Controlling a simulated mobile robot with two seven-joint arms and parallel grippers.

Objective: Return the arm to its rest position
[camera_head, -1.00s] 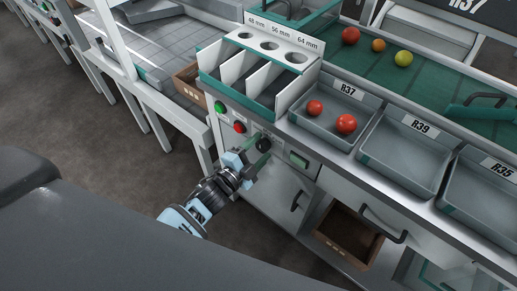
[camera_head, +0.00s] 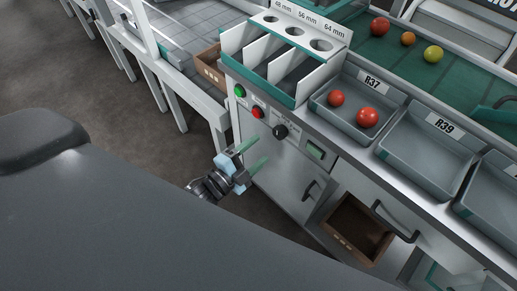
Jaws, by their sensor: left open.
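My left gripper (camera_head: 252,154) shows in the head view, low in front of the grey cabinet (camera_head: 290,177). Its two green fingers are spread apart with nothing between them. The fingers point toward the cabinet front, below and left of a black knob (camera_head: 280,131), and look apart from it. Most of my left arm is hidden behind my own grey body at the lower left. My right gripper does not show.
Above the knob are a red button (camera_head: 257,113) and a green button (camera_head: 239,91). The R37 tray (camera_head: 344,122) holds two red tomatoes; the R39 tray (camera_head: 419,153) is empty. A drawer handle (camera_head: 395,222) juts out at right. Floor (camera_head: 140,120) is clear at left.

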